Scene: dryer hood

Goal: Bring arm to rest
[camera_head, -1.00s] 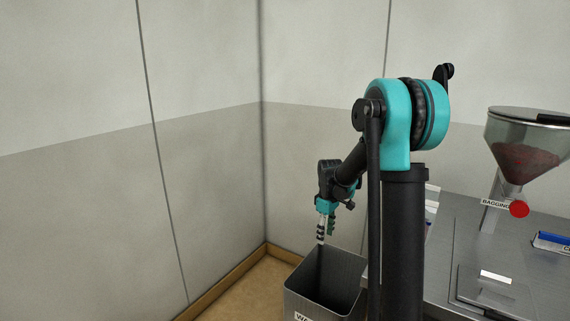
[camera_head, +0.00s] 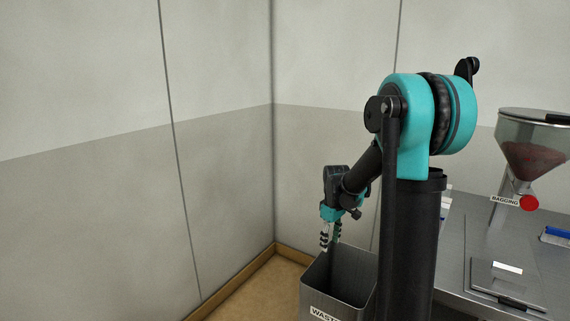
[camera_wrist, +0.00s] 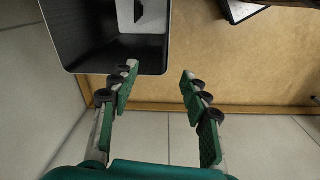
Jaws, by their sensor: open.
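My gripper (camera_head: 330,239) points down near the far edge of the grey waste bin (camera_head: 319,293) in the head view. In the wrist view my gripper (camera_wrist: 157,81) is open, its two fingers apart with nothing between them. The bin (camera_wrist: 90,45) is at the upper left there, close to the left fingertip; I cannot tell whether they touch. A pale item with a dark mark (camera_wrist: 142,14) shows inside the bin. My arm is bent forward and down from its teal shoulder.
A steel table (camera_head: 470,235) stands at the right, with a hopper of dark reddish material (camera_head: 533,155) and a blue item (camera_head: 557,236) on it. Panelled walls (camera_head: 215,190) meet in a corner behind the bin. Bare brown floor (camera_wrist: 265,60) lies beside the bin.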

